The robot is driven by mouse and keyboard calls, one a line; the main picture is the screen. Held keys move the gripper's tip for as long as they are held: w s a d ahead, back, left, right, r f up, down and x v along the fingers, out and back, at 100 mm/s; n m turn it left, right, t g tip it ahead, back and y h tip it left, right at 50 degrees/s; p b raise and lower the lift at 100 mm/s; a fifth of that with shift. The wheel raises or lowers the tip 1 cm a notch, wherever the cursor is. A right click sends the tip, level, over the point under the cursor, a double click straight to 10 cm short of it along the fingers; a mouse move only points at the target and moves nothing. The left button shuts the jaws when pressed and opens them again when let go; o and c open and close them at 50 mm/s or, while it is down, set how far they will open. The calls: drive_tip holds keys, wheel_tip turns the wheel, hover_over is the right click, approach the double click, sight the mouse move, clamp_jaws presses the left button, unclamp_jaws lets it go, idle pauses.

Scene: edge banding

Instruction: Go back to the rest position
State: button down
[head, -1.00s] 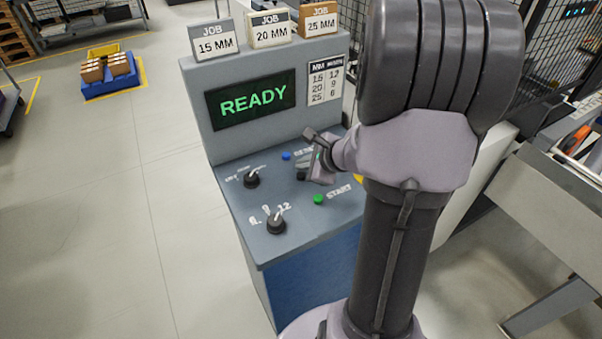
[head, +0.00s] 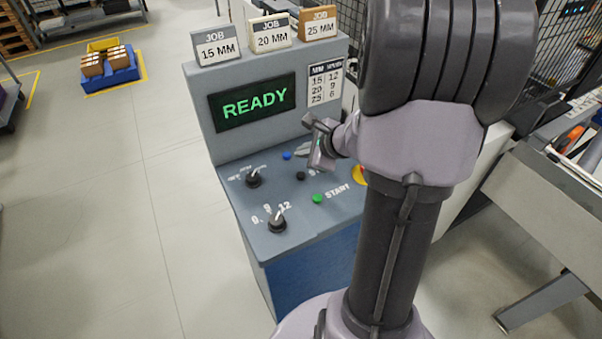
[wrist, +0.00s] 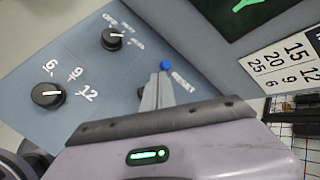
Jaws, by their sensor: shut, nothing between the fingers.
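My gripper (head: 304,150) is raised above the sloped control panel (head: 235,215), with empty air around its fingers. In the wrist view its fingers (wrist: 158,90) are together with nothing between them. Their tips appear close to the blue RESET button (wrist: 166,65), but the head view shows them above the panel. The blue button (head: 287,155) also shows there. My arm hides part of the panel's right side.
The console screen (head: 252,103) reads READY in green. Job cards (head: 270,33) stand on top. Two black knobs (head: 254,180) (head: 277,226), a black button (head: 300,175) and a green START button (head: 317,198) are on the panel. Mesh fencing (head: 565,50) stands right; floor is open left.

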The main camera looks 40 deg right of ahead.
drive_tip(key=s+a+r+n+g+y+b, duration=0.1)
drive_tip(key=a+r+n+y+b, duration=0.15)
drive_tip(key=a+n, duration=0.6)
drive_tip(key=s+a+r+n+g+y+b, duration=0.1)
drive_tip(key=a+r+n+y+b, duration=0.2)
drive_tip(key=a, duration=1.1)
drive_tip(key=s+a+n+h+b, duration=0.1)
drive_tip(key=s+a+n, duration=0.3)
drive_tip(key=s, duration=0.3)
drive_tip(key=s+a+f+n+g+h+b, duration=0.1)
drive_tip(key=s+a+n+h+b, duration=0.1)
drive_tip(key=s+a+n, duration=0.2)
drive_tip(key=s+n, duration=0.3)
drive_tip(key=shift+s+f, duration=0.25)
drive_tip(key=shift+s, duration=0.05)
drive_tip(key=shift+n, duration=0.25)
